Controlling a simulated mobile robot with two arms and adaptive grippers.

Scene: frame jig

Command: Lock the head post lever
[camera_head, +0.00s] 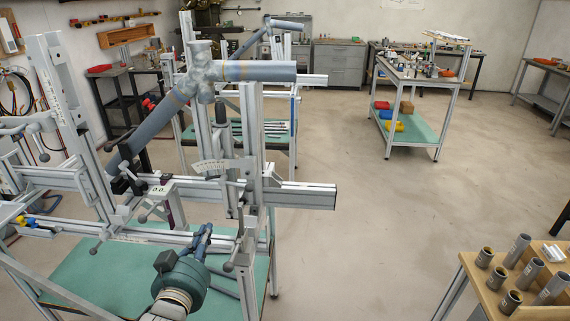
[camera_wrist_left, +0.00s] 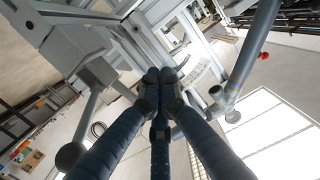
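The frame jig holds a grey-blue bicycle frame, with its lugged joint (camera_head: 203,75) at the top. An upright aluminium post (camera_head: 251,130) stands under the frame's tube, on the right of the jig. A grey lever with a ball knob (camera_head: 228,266) hangs low beside this post; I cannot tell for certain that it is the head post lever. My left gripper (camera_head: 206,229) is left of that knob and apart from it. In the left wrist view its dark blue fingers (camera_wrist_left: 161,78) meet at the tips, with nothing visible between them. My right gripper is out of view.
In the left wrist view, ball-ended levers stand on both sides of the fingers, one knob at left (camera_wrist_left: 69,155). The jig's horizontal rail (camera_head: 300,195) juts right. A wooden table (camera_head: 530,308) with tube pieces stands at lower right. The floor between is clear.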

